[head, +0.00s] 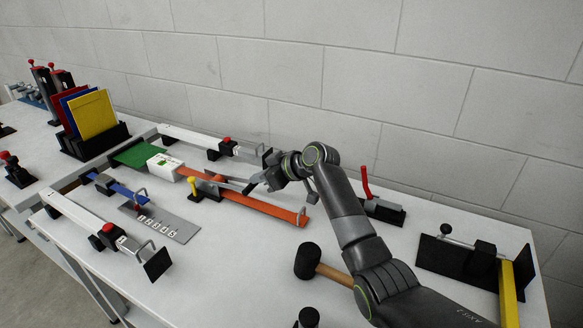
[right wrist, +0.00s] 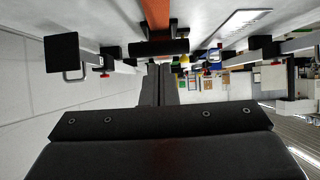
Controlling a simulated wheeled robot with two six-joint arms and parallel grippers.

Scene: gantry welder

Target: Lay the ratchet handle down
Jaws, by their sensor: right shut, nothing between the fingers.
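The orange strap (head: 258,202) lies along the table and shows at the top of the right wrist view (right wrist: 156,14). A grey lever, which looks like the ratchet handle (head: 229,180), extends from the strap's middle toward my right gripper, at a low angle. In the right wrist view a black crossbar (right wrist: 158,47), probably its grip, lies just beyond my fingertips. My right gripper (head: 256,183) is shut and empty beside the lever's end; I cannot tell whether they touch. My left gripper is out of view.
A yellow knob (head: 191,182) and a white box (head: 165,167) stand left of the lever. A red-handled clamp (head: 378,207) is right of my arm. A black-headed mallet (head: 308,262) lies in front. Clamped rails (head: 90,219) stand at left. A wall closes off the back.

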